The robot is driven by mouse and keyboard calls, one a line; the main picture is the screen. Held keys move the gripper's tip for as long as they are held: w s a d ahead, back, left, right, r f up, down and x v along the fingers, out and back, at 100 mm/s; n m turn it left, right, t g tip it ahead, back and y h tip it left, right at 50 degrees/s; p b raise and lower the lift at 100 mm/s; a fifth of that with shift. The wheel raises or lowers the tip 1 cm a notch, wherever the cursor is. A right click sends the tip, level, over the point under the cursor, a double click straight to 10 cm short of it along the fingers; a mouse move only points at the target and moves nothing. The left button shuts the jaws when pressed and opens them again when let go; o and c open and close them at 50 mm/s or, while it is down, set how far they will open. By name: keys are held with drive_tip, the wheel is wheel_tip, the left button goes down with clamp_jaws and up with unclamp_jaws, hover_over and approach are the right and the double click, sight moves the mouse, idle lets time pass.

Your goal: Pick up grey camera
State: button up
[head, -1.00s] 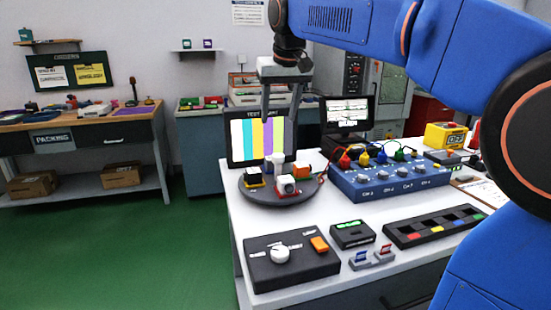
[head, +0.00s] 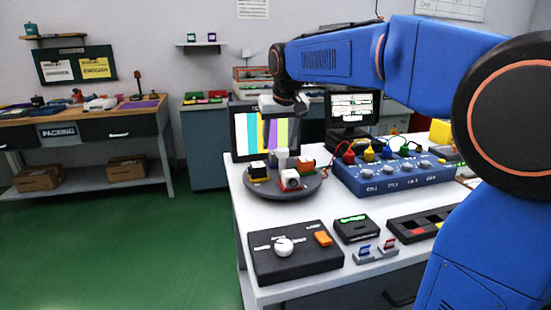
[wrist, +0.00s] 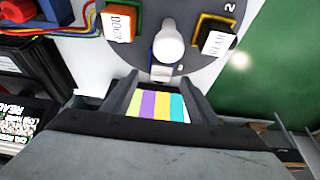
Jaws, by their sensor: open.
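A dark round turntable (head: 262,187) carries several small camera blocks around a pale central post (head: 281,158), which shows as a white knob in the wrist view (wrist: 168,45). A small grey-white piece with a blue side (wrist: 161,73) sits by the post on the side facing my gripper; it may be the grey camera, mostly hidden. An orange block (wrist: 118,22), a black block on yellow (wrist: 214,37) and a white camera on red (head: 291,180) sit around it. My gripper (wrist: 158,88) is open, its fingertips just short of the grey-white piece. In the head view it hangs behind the turntable (head: 283,106).
A blue box with knobs and coloured leads (head: 395,178) and a second monitor (head: 352,107) stand to the right. A black control panel (head: 295,252) lies in front.

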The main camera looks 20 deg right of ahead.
sight(275, 156)
drive_tip(key=shift+x, duration=2.4)
drive_tip(key=shift+a, duration=0.15)
drive_tip(key=c, duration=1.2)
